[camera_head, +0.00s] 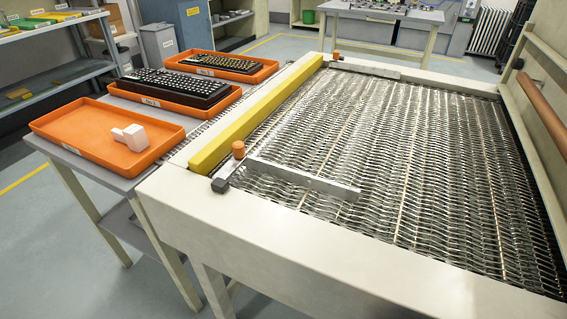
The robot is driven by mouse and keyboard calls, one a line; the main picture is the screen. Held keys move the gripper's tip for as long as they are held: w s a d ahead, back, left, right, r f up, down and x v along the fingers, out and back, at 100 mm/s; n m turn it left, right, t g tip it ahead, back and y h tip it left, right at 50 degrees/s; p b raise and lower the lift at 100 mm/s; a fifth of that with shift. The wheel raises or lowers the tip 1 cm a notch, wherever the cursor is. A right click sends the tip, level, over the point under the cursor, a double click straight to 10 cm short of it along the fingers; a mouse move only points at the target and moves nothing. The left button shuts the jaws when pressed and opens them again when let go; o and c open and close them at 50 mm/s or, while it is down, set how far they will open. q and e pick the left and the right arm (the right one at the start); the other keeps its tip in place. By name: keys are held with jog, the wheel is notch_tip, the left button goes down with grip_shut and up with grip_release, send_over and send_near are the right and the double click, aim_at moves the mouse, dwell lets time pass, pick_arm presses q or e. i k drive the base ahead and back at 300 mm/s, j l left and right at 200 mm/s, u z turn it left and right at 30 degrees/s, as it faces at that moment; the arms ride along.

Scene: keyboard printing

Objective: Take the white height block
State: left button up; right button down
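The white height block (134,137) lies in the nearest orange tray (75,127), toward its right side. It has a larger boxy part and a narrower stub pointing left. Nothing touches it but the tray. Neither of my grippers shows in the head view.
Two more orange trays behind hold black keyboards (175,85) (222,61) on the grey side table (110,167). To the right is a wire-mesh conveyor (400,150) with a pale frame, a yellow bar (255,115) and a metal guide (300,176) with an orange knob (238,149). A shelf (50,77) stands at left.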

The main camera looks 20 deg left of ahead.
aim_at(133, 136)
jog(key=j+u, duration=0.15)
jog(key=u, duration=0.3)
jog(key=k+j+u, duration=0.1)
jog(key=j+u, duration=0.15)
jog(key=u, duration=0.2)
jog(key=j+u, duration=0.2)
jog(key=u, duration=0.25)
